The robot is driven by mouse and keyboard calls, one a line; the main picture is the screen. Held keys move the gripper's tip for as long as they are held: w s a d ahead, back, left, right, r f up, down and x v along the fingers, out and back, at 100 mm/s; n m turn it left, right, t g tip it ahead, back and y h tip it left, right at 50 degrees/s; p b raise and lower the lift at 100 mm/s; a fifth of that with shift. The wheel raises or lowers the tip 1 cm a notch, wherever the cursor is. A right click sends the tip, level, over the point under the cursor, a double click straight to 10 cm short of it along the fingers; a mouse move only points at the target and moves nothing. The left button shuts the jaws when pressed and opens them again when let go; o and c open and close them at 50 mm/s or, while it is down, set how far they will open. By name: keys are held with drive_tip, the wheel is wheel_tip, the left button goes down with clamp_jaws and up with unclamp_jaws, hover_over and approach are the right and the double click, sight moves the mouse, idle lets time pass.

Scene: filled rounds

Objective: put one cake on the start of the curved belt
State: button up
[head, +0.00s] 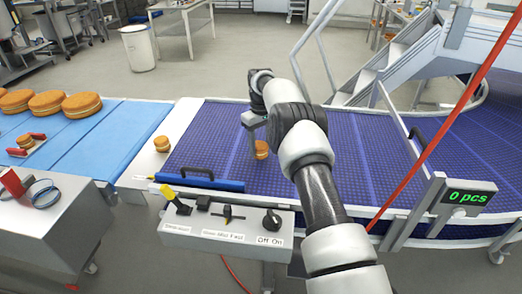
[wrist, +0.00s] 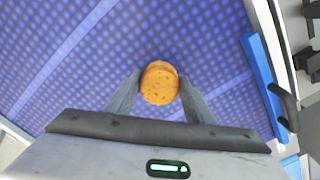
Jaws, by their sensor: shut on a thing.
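A small round golden cake (head: 261,150) is over the purple curved belt (head: 345,140), near its left end. It also shows in the wrist view (wrist: 159,84), between the two fingers. My gripper (wrist: 159,88) is shut on this cake. In the head view my gripper (head: 258,137) is partly hidden by my arm, just above the cake. I cannot tell whether the cake touches the belt surface. Another small cake (head: 162,144) sits on the pale strip left of the belt. A third small cake (head: 26,141) lies on the blue surface by a red-handled tool.
Several large round cakes (head: 82,104) stand on the blue surface (head: 110,135) at the left. A control box (head: 228,229) with switches stands at the belt's front edge, below a blue bar (head: 200,183). A red pole (head: 440,130) crosses the right side. The counter (head: 468,197) reads 0 pcs.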

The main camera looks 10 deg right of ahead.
drive_tip(key=shift+f, duration=1.2)
drive_tip(key=o, duration=0.7)
drive_tip(key=shift+f, duration=0.1)
